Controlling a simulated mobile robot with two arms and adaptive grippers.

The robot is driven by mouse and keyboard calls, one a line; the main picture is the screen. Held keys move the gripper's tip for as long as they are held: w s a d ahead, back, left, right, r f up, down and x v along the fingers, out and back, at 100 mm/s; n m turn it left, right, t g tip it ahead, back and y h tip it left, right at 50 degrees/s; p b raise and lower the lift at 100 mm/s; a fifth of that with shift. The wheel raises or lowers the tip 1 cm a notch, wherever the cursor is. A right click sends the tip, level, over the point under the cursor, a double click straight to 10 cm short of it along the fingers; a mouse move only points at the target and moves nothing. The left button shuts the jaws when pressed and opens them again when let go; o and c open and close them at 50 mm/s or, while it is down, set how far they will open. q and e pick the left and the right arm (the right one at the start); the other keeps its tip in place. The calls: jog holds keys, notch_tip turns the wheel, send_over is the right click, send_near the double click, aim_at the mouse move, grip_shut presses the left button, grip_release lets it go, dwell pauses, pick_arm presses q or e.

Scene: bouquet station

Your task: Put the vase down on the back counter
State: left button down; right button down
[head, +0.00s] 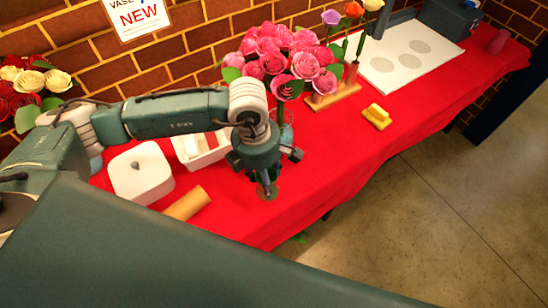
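A bunch of pink roses (285,60) stands upright over the red-covered counter. Its green stems run down behind my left gripper, where part of what looks like a clear vase (284,114) shows. My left gripper (265,182) points down in front of the vase and hides most of it. A round brownish patch shows at the gripper's lower end, and I cannot tell whether it is the vase's base. Whether the fingers are closed on the vase is hidden. My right gripper is out of view.
The red-covered counter (350,150) also holds a white lidded box (141,175), a white tray (205,150), a tan roll (187,203), a yellow block (377,117), a wooden flower stand (333,99) and a white board (412,50). Red and cream roses (30,80) stand at left. A brick wall is behind.

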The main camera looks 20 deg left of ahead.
pick_arm(q)
jog(key=w+f+p, duration=0.1)
jog(key=w, duration=0.3)
jog(key=w+f+p, duration=0.1)
jog(key=w, duration=0.1)
jog(key=shift+a+f+p, duration=0.1)
jog(key=shift+f+p, duration=0.25)
jog(key=shift+f, duration=0.4)
jog(key=c, duration=0.9)
grip_release()
jog(key=shift+o, duration=0.3)
jog(key=shift+s, duration=0.1)
notch_tip(320, 180, up, 12)
jog(key=a+b, duration=0.1)
jog(key=b, duration=0.2)
